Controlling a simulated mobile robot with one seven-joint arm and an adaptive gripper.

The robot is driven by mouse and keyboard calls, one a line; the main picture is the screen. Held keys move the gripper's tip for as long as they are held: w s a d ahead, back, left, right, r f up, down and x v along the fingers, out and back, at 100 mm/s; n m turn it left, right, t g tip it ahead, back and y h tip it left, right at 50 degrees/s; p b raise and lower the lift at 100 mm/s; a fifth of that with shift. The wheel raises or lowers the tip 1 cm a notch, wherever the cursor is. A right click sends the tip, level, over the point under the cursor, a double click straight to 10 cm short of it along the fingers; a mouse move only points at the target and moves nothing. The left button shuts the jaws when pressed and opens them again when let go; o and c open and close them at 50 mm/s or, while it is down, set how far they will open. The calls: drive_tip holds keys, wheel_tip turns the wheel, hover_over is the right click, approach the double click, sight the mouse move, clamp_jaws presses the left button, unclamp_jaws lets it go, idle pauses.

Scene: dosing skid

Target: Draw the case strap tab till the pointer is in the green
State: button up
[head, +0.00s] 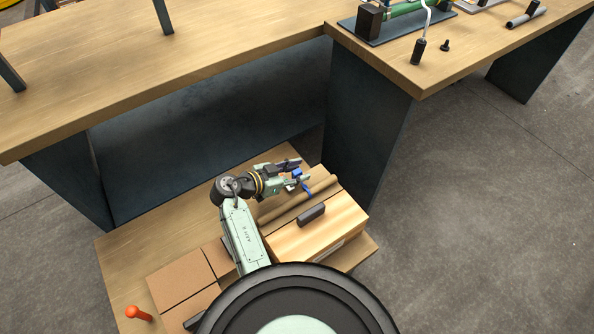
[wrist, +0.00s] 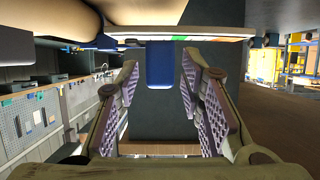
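The case (head: 335,228) is a wood-coloured box with a dark handle on the low bench. Its blue strap tab (wrist: 160,66) hangs from the edge above in the wrist view; blue also shows at my gripper in the head view (head: 297,173). My gripper (wrist: 160,80) is open, with a purple-padded finger on each side of the tab and visible gaps. The fingers do not appear to touch it. A thin scale strip (wrist: 182,37) with red and green shows edge-on above the tab. I cannot make out the pointer.
A brown roll (head: 300,199) lies along the case. Cardboard boxes (head: 180,281) and an orange-knobbed peg (head: 138,313) are on the low bench (head: 122,252). The workbench leg panel (head: 365,135) stands close beyond my gripper. Floor at the right is clear.

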clamp_jaws()
idle(0.6)
